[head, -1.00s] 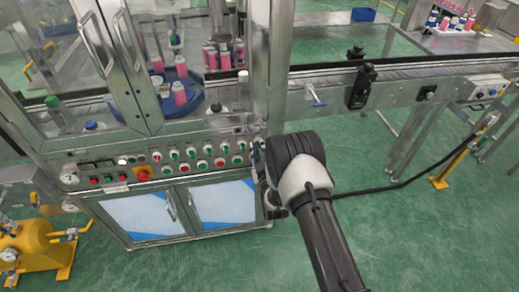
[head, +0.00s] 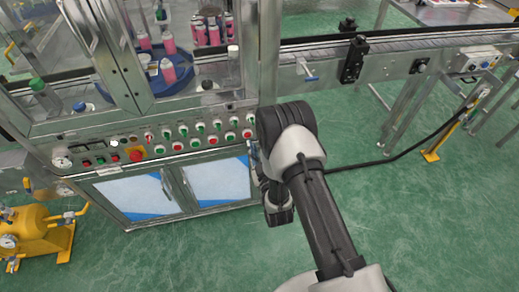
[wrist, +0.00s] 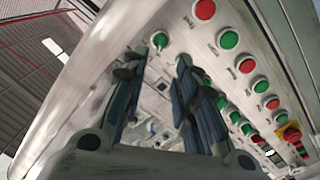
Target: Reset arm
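My arm (head: 318,205) reaches toward the front of the crimping machine (head: 130,148), at its right end in the head view. The arm's end there is mostly hidden behind its own links. In the wrist view, my gripper (wrist: 157,70) has its two dark fingers apart, with nothing between them. Beyond the fingers is the machine's button panel (wrist: 222,65), seen at a steep slant with red and green buttons. I cannot tell how far the fingers are from the panel, and no contact is clear.
Below the panel are cabinet doors (head: 222,182). Pink cans (head: 168,70) stand behind the glass on a blue turntable (head: 150,86). A conveyor (head: 400,50) runs right. A yellow tank unit (head: 38,238) stands lower left. A black cable (head: 385,158) runs right. Green floor (head: 420,230) is open.

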